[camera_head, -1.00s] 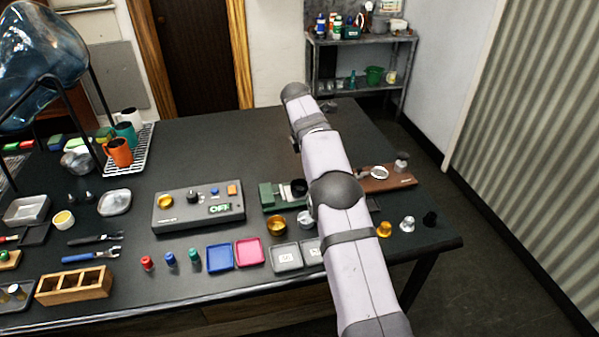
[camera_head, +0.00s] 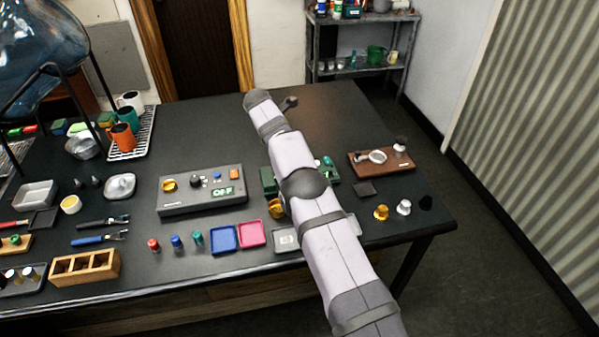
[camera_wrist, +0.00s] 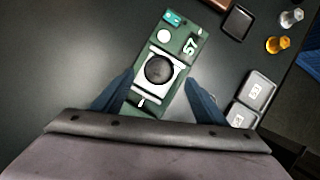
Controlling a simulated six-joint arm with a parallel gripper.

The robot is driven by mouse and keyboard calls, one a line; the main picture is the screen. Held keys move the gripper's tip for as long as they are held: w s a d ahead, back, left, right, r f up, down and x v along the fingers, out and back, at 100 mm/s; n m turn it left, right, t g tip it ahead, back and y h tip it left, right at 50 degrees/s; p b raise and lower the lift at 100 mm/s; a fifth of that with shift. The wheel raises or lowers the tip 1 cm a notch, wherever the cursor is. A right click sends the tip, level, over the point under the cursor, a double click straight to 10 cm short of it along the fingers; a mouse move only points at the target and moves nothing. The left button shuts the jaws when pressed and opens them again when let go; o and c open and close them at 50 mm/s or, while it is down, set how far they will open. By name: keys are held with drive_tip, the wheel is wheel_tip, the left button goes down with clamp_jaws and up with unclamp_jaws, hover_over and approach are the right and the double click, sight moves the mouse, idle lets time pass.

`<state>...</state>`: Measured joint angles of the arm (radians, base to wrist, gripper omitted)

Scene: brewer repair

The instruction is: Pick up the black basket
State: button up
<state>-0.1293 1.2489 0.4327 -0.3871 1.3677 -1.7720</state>
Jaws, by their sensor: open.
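A round black piece, which looks like the black basket (camera_wrist: 159,68), sits on a white square plate on a green device (camera_wrist: 190,45) marked 57 in the wrist view. My gripper (camera_wrist: 158,82) is open, its two dark fingers on either side of the green device's lower half and nothing held. I cannot tell the height between the fingertips and the black piece. In the head view my arm hides the gripper, the black piece and most of the green device (camera_head: 268,181).
Gold (camera_wrist: 277,45) and silver (camera_wrist: 290,18) knob-like pieces stand to the right in the wrist view, with grey trays (camera_wrist: 257,90) below them. A small dark square (camera_wrist: 237,22) lies near the green device. A grey control box (camera_head: 201,190) stands left of my arm.

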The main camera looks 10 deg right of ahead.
drive_tip(key=shift+a+p+x, duration=0.2)
drive_tip(key=shift+p+x, duration=0.85)
drive_tip(key=shift+x, duration=1.2)
drive_tip(key=shift+f, duration=0.1)
drive_tip(key=shift+c, duration=0.6)
drive_tip(key=c, duration=1.1)
drive_tip(key=shift+r+b, duration=0.3)
drive_tip(key=shift+r, duration=0.3)
wheel_tip(320, 180, up, 9)
drive_tip(key=p, duration=0.6)
drive_tip(key=shift+p, duration=0.35)
